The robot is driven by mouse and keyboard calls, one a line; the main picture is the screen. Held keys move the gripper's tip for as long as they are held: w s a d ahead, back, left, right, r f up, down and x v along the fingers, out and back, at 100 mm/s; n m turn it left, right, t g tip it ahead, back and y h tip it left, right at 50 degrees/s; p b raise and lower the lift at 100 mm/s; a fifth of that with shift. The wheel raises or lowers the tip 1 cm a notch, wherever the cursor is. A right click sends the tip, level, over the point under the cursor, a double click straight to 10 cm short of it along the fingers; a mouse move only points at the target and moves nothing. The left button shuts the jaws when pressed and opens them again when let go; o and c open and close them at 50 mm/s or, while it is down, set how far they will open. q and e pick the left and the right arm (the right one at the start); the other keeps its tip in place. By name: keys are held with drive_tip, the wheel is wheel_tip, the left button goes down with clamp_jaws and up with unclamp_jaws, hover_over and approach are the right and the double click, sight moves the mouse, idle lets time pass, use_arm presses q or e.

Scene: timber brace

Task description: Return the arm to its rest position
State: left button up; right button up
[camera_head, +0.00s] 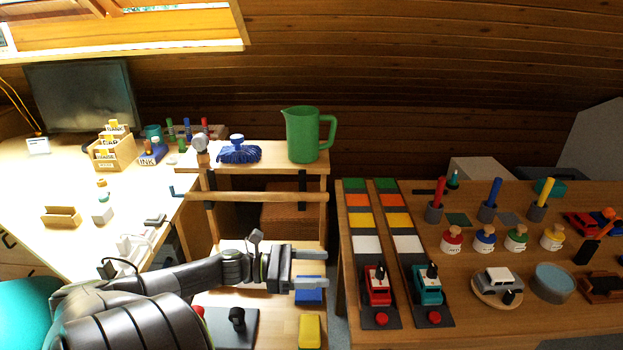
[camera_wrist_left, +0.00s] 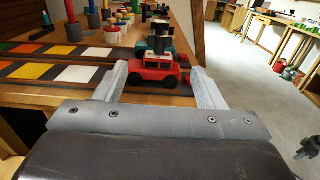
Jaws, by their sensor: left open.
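My left arm (camera_head: 180,282) comes in from the left in the head view, stretched to the right over a low wooden surface. My left gripper (camera_head: 312,268) is open and empty, its two fingers pointing right toward the table with the colored strips. In the left wrist view, the open fingers (camera_wrist_left: 160,88) frame a red toy car (camera_wrist_left: 152,68), which stands beyond them on the table and is not held. The same red car (camera_head: 376,286) stands at the near end of a strip in the head view. My right gripper is not in view.
Beneath the gripper lie a blue block (camera_head: 308,297) and a yellow block (camera_head: 309,331). A teal car (camera_head: 427,288) stands beside the red one. A wooden bar (camera_head: 262,197) crosses behind the arm, below a shelf with a green pitcher (camera_head: 303,135). A desk is at left.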

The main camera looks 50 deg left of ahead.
use_arm(q)
drive_tip(key=shift+s+a, duration=0.25)
drive_tip(key=shift+s, duration=0.1)
idle(0.5)
